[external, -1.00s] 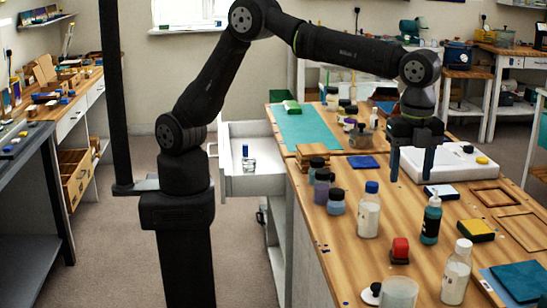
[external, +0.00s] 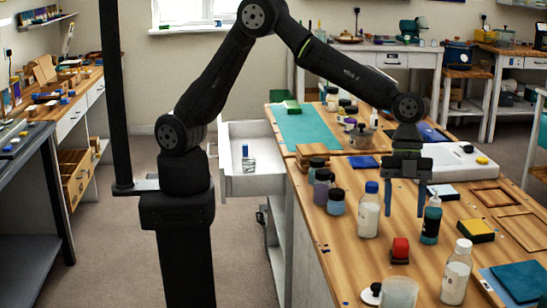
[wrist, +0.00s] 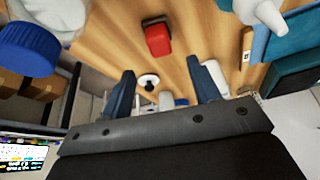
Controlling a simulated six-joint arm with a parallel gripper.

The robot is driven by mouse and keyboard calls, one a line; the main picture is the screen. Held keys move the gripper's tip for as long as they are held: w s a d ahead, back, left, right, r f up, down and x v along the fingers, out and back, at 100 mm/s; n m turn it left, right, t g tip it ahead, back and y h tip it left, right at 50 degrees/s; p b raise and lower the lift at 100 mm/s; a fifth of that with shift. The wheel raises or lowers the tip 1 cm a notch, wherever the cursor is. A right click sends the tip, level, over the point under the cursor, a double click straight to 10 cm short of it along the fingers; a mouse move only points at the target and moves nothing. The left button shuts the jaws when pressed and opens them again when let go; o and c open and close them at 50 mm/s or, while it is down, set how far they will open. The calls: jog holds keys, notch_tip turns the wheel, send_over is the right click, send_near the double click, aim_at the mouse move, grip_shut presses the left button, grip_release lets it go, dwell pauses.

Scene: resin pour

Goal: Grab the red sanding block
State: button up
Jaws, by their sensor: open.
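In the wrist view the red block (wrist: 158,38) shows at the upper middle, past the fingertips, with a dark part at one end. My gripper (external: 405,214) is open and empty above the worktop, between the blue-capped bottle and the pump bottle. In the external view it is farther back than the block and higher. In the wrist view its two blue fingers (wrist: 164,82) are apart with nothing between them in contact.
A blue-capped bottle (external: 368,213) stands left of my gripper and a teal pump bottle (external: 431,222) stands close on its right. A white-capped bottle (external: 457,275) and a clear cup (external: 398,292) stand near the block. A yellow-topped sponge (external: 477,230) lies to the right.

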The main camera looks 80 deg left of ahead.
aim_at(402, 241)
jog(key=x, duration=0.8)
jog(key=shift+d+f, duration=0.1)
jog(key=shift+f, duration=0.1)
jog(key=c, duration=1.1)
jog(key=shift+o, duration=0.2)
jog(key=shift+r, duration=0.1)
